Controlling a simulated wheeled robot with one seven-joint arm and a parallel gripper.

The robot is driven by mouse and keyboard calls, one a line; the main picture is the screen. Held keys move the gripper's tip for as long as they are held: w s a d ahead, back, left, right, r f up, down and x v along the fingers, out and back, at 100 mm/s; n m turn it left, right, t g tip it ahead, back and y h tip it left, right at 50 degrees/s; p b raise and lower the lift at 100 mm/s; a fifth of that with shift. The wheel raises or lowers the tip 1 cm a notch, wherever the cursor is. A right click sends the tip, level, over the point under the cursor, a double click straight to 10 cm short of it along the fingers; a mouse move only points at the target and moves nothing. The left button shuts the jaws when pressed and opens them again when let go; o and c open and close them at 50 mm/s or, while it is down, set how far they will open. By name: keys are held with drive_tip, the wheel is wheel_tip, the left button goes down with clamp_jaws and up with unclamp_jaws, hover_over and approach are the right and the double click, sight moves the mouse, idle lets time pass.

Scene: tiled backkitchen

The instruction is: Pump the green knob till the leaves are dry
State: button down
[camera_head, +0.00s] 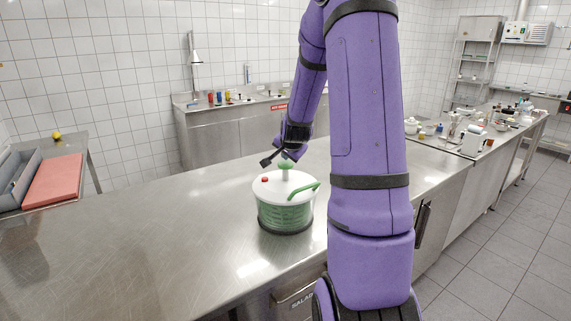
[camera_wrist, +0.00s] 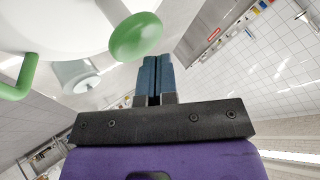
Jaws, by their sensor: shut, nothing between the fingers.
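A salad spinner (camera_head: 285,205) stands upright on the steel counter, with a white lid, a green handle and a clear lower bowl through which green shows. The green knob (camera_head: 286,164) stands on a white stem at the lid's middle; the knob shows large in the wrist view (camera_wrist: 137,37). My gripper (camera_head: 271,159) is beside and close to the knob. Its fingers (camera_wrist: 152,68) are shut and empty, just below the knob in the wrist view. I cannot tell whether they touch it. The leaves cannot be made out singly.
The steel counter (camera_head: 150,240) is clear to the left and front of the spinner. A red board (camera_head: 54,181) and grey bin lie at the far left. A sink counter with bottles (camera_head: 220,97) stands behind. Cluttered worktops with a white pot (camera_head: 411,125) are at right.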

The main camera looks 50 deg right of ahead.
sight(287, 163)
drive_tip(key=shift+r, duration=0.4)
drive_tip(key=shift+r, duration=0.15)
drive_tip(key=shift+r, duration=2.4)
idle(0.8)
drive_tip(key=shift+r, duration=1.9)
drive_tip(key=shift+f, duration=0.1)
drive_tip(key=shift+f, duration=4.35)
drive_tip(key=shift+f, duration=0.1)
